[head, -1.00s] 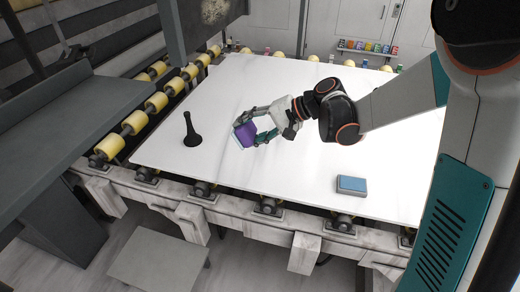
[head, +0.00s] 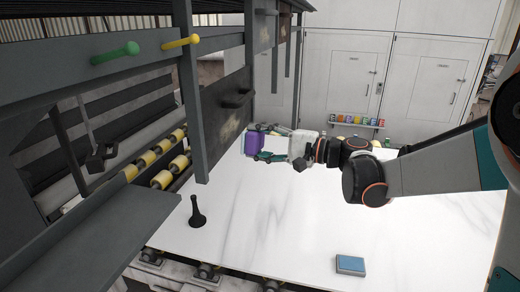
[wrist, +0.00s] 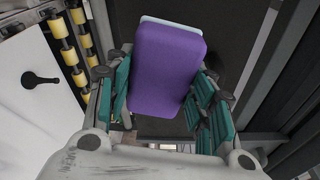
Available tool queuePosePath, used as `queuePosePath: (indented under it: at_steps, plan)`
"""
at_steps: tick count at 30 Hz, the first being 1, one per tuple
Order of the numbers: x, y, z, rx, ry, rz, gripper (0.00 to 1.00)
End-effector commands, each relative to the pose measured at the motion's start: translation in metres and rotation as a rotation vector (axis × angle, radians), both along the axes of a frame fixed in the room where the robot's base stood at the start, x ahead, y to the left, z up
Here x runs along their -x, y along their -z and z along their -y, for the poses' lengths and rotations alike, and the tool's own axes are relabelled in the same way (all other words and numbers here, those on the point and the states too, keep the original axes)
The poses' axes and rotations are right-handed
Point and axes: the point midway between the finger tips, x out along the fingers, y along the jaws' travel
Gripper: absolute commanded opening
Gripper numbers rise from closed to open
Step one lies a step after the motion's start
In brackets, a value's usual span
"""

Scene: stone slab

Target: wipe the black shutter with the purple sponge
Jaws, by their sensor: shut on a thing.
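The purple sponge (head: 255,141) has a pale backing on one face and is held in my gripper (head: 266,148). In the wrist view the sponge (wrist: 165,65) sits between the teal fingers of my gripper (wrist: 163,88), which are shut on its sides. The black shutter (head: 222,125) is a dark, scuffed upright panel with a handle, left of the sponge in the head view. A dark surface (wrist: 228,22) lies beyond the sponge in the wrist view. The sponge is near the shutter's right edge; I cannot tell whether they touch.
A grey post (head: 190,90) and green (head: 115,53) and yellow (head: 181,41) handles are at left.

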Motion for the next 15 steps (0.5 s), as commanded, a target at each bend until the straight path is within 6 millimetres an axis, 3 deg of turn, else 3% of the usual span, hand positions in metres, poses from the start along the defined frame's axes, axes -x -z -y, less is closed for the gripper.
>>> queuePosePath:
  at_steps: [15]
  plan:
    - [-0.016,0.001,-0.045,0.0,-0.002,0.0,0.3]
